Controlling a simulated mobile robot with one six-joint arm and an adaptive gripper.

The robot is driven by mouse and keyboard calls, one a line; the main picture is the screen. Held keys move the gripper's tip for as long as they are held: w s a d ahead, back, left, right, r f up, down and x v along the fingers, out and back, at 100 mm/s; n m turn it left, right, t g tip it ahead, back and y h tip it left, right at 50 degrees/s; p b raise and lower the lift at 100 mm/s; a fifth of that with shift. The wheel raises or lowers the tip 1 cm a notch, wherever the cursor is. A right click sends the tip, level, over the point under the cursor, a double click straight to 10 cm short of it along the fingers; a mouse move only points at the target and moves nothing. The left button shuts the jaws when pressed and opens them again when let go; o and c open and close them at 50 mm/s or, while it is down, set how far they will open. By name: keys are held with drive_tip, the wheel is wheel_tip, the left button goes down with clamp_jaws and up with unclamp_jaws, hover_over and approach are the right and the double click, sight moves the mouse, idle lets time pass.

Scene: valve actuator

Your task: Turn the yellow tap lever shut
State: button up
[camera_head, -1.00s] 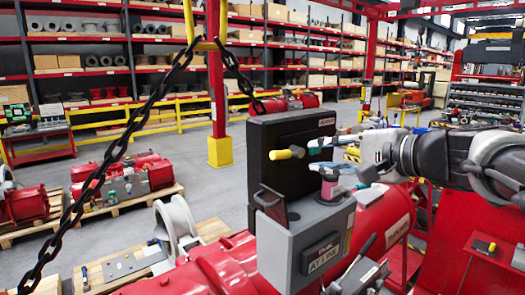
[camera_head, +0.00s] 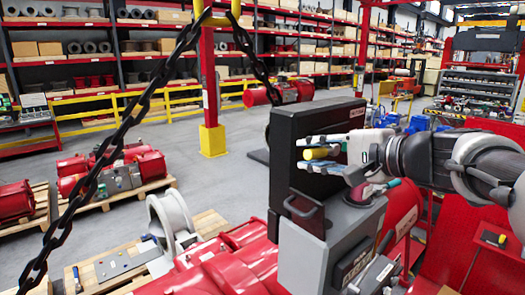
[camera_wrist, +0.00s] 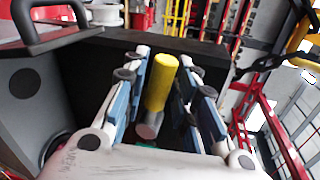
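The yellow tap lever (camera_head: 318,153) sticks out from the dark box (camera_head: 345,118) on the red machine. In the wrist view the yellow lever (camera_wrist: 160,82) stands between my gripper's blue-padded fingers. My gripper (camera_head: 322,145) reaches in from the right, with its fingers around the lever. In the wrist view my gripper (camera_wrist: 165,90) is open, with narrow gaps showing between the pads and the lever. The lever's base is partly hidden low between the fingers.
A grey box with a handle (camera_head: 305,245) stands just below my gripper, beside the dark box. A hanging chain (camera_head: 130,125) crosses the left side. Red machines on pallets (camera_head: 115,170) stand farther off, with grey floor between.

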clamp_jaws()
idle(0.4)
drive_tip(key=f+n+b, duration=0.1)
drive_tip(key=b, duration=0.2)
drive_tip(key=shift+b, duration=0.3)
drive_tip(key=shift+r, duration=0.1)
unclamp_jaws()
